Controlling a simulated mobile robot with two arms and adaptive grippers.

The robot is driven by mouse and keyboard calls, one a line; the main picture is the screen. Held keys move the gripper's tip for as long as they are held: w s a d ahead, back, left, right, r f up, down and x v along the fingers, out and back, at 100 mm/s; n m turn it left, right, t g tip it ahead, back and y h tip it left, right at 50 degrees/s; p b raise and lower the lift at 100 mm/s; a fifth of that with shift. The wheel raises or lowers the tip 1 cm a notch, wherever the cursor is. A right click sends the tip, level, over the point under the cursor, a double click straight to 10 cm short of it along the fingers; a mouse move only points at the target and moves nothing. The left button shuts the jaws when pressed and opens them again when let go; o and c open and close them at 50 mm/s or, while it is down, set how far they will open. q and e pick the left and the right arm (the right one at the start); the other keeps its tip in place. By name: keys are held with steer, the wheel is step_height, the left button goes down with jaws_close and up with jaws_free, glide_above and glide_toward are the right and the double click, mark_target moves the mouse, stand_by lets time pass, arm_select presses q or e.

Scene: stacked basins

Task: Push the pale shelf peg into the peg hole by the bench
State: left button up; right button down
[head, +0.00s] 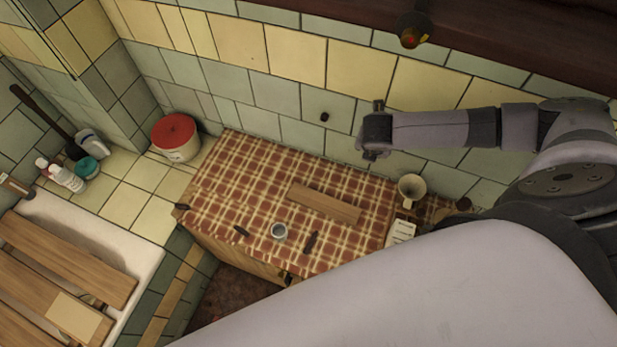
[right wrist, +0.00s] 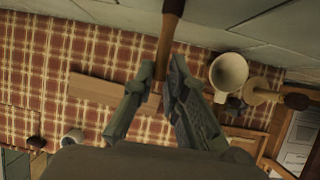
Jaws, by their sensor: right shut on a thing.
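My right gripper (head: 372,135) is in front of the tiled wall, above the back right of the table in the head view. In the right wrist view it (right wrist: 165,82) is shut on a slim brown wooden peg (right wrist: 167,48). My left gripper is not in view.
A table with a checked cloth (head: 235,165) carries a wooden board (head: 325,203), a small grey cup (head: 279,231), a cream cup (head: 411,188) and several dark pieces. A red-lidded tub (head: 175,137) stands at left. A dark knob (head: 412,30) hangs from the upper ledge.

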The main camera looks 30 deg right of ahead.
steer(key=shift+w+d, duration=0.1)
steer(key=shift+d, duration=0.05)
stand_by(0.4)
steer(key=c, duration=1.5)
jaws_free()
steer(key=shift+w, duration=0.1)
steer(key=shift+c, duration=0.2)
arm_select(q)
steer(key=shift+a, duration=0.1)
arm_select(e)
steer(key=shift+r, duration=0.2)
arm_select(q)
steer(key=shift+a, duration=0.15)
arm_select(e)
steer(key=v, duration=0.7)
steer(key=shift+r, duration=0.1)
